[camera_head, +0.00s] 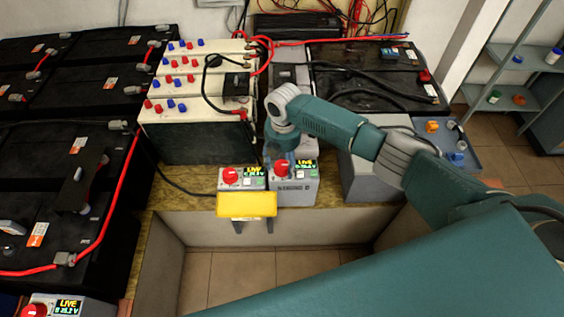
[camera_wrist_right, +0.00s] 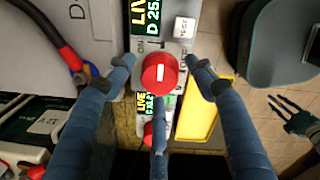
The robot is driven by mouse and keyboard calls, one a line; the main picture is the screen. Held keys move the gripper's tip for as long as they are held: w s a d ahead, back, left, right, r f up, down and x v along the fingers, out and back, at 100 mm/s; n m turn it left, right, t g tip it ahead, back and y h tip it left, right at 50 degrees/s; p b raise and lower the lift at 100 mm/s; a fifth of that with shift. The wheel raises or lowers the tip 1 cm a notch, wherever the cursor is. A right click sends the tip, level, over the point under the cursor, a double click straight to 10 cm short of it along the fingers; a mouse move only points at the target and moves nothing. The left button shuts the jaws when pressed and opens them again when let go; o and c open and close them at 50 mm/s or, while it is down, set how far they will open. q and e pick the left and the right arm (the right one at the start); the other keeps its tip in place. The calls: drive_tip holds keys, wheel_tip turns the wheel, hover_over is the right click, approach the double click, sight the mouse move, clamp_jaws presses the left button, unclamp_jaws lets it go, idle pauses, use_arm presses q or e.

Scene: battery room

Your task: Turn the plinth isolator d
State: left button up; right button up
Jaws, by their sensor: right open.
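Plinth isolator D (camera_head: 293,190) is a grey box on the plinth with a red round knob (camera_head: 282,168) and a lit display reading LIVE and D 25.2 V. In the right wrist view the knob (camera_wrist_right: 160,68) has a white mark, upright in that picture, and a white button (camera_wrist_right: 184,27) sits beside the display. My right gripper (camera_head: 281,153) is open above the box. Its blue fingers stand around the knob, apart from it as far as I can tell. My left gripper (camera_wrist_right: 283,112) appears small at the right of the wrist view, fingers spread, over the floor.
A similar isolator (camera_head: 231,176) with a red knob stands close on the left, a yellow plate (camera_head: 246,204) in front of it. Black batteries (camera_head: 75,180) with red cables fill the left. A grey box (camera_head: 372,180) stands right. Floor shows below the plinth.

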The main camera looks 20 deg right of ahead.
drive_tip(key=shift+c, duration=0.2)
drive_tip(key=c, duration=1.1)
drive_tip(key=m+p, duration=0.2)
drive_tip(key=m, duration=0.2)
drive_tip(key=shift+r+p, duration=0.15)
drive_tip(key=shift+p, duration=0.2)
drive_tip(key=m+p, duration=0.2)
drive_tip(key=m, duration=0.2)
drive_tip(key=shift+a+m, duration=0.1)
drive_tip(key=shift+m, duration=0.3)
drive_tip(key=m+p, duration=0.1)
drive_tip(key=m, duration=0.3)
drive_tip(key=shift+h+p, duration=0.3)
drive_tip(key=shift+p, duration=0.05)
drive_tip(key=shift+m+p, duration=0.5)
drive_tip(key=shift+m, duration=2)
drive_tip(key=shift+w, duration=0.1)
